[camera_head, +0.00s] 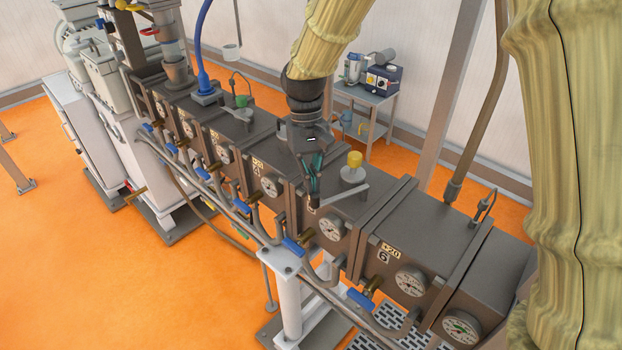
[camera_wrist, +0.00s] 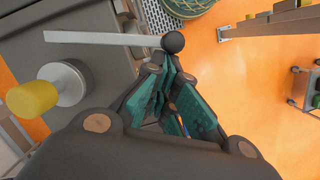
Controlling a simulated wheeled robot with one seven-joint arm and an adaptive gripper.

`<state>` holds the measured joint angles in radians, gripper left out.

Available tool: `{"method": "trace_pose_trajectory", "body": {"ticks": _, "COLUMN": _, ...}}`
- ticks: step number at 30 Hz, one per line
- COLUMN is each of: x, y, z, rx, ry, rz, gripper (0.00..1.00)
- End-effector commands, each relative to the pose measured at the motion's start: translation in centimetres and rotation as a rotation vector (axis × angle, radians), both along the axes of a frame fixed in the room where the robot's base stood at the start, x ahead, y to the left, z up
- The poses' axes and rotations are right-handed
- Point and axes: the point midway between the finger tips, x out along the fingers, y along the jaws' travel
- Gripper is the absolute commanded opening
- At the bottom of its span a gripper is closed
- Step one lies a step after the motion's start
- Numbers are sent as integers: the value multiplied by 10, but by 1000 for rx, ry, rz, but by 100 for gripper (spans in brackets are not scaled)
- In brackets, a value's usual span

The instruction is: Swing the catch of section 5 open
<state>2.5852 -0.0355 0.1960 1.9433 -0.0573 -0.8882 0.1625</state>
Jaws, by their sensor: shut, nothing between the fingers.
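The catch of section 5 is a flat grey bar (camera_head: 345,205) lying across the top of the section, its free end near the front edge. In the wrist view the bar (camera_wrist: 105,38) ends in a dark ball knob (camera_wrist: 173,42). My gripper (camera_head: 314,198) points down at the front edge of section 5, beside the bar's free end. In the wrist view its teal-padded fingers (camera_wrist: 172,72) are closed together with nothing between them. The tips are right by the ball knob; whether they touch it I cannot tell. The section's number plate is hidden behind my gripper.
A yellow-capped fitting (camera_head: 355,160) stands on section 5 behind the bar; it also shows in the wrist view (camera_wrist: 35,98). Section 6 (camera_head: 430,235) lies to the right, section 4 (camera_head: 265,160) to the left. Gauges and blue-handled valves (camera_head: 292,246) line the front. Orange floor is open in front.

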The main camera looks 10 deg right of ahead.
Motion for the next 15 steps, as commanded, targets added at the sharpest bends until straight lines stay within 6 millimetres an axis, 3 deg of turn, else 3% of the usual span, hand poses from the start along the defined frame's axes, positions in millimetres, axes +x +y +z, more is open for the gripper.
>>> {"method": "trace_pose_trajectory", "body": {"ticks": 8, "x": -1, "y": 0, "z": -1, "rx": -1, "ry": 4, "rz": -1, "gripper": 0}}
{"method": "trace_pose_trajectory", "body": {"ticks": 15, "x": 14, "y": -2, "z": 1, "rx": 0, "ry": 3, "rz": -5, "gripper": 0}}
